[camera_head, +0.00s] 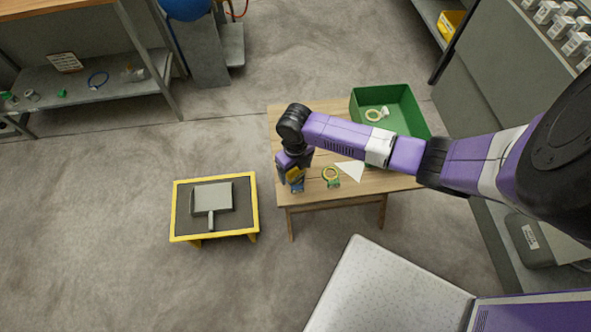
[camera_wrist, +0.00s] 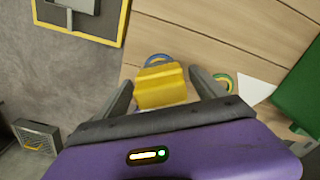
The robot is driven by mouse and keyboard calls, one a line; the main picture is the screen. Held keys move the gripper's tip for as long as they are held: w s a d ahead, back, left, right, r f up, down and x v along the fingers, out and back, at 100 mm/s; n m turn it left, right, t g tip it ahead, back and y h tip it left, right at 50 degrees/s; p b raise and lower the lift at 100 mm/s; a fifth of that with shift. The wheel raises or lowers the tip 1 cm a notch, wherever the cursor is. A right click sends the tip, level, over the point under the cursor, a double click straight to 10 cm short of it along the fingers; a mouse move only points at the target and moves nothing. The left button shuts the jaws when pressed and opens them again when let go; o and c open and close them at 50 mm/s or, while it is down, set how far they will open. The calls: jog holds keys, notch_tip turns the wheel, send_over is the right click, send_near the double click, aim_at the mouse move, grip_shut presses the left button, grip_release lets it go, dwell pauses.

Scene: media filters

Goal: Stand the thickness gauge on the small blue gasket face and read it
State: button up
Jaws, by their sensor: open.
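A yellow block-like thing, which looks like the thickness gauge (camera_wrist: 162,86), sits between the two fingers of my gripper (camera_wrist: 162,78) in the wrist view. The fingers stand apart with a gap on each side of it. The blue gasket (camera_wrist: 157,59) shows as an arc just beyond the gauge; the gauge hides the rest of it. I cannot tell whether the gauge rests on its face. In the head view my gripper (camera_head: 292,170) is over the table's left front corner, with the yellow gauge (camera_head: 294,175) and a bit of blue (camera_head: 297,187) below it. No reading is visible.
A green-and-yellow ring (camera_head: 331,175) and a white triangle (camera_head: 351,172) lie to the right on the wooden table (camera_head: 345,196). A green bin (camera_head: 402,98) holding a yellow ring and a white piece stands behind. A low yellow-edged stand (camera_head: 180,205) carries a grey dustpan-like thing.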

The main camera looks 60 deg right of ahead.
notch_tip(320, 180, up, 11)
jog(key=shift+r, duration=0.1)
jog(key=shift+d, duration=0.2)
jog(key=s+d+m+t+h, duration=0.1)
jog(key=s+d+m+t, duration=0.4)
jog(key=s+m, duration=0.3)
jog(key=s+a+r+m+t, duration=0.3)
jog(key=s+a+m, duration=0.3)
jog(key=m, duration=0.2)
jog(key=s+a+r+m+t, duration=0.2)
jog(key=a+r+m+t, duration=0.1)
jog(key=a+r+m, duration=0.4)
jog(key=s+a+r+m+t+y, duration=0.1)
jog(key=a+r+m+t, duration=0.3)
jog(key=a+r+m, duration=0.4)
jog(key=s+a+r, duration=0.1)
jog(key=a+r, duration=0.2)
jog(key=shift+s+m, duration=0.3)
jog(key=shift+r, duration=0.1)
dwell(0.3)
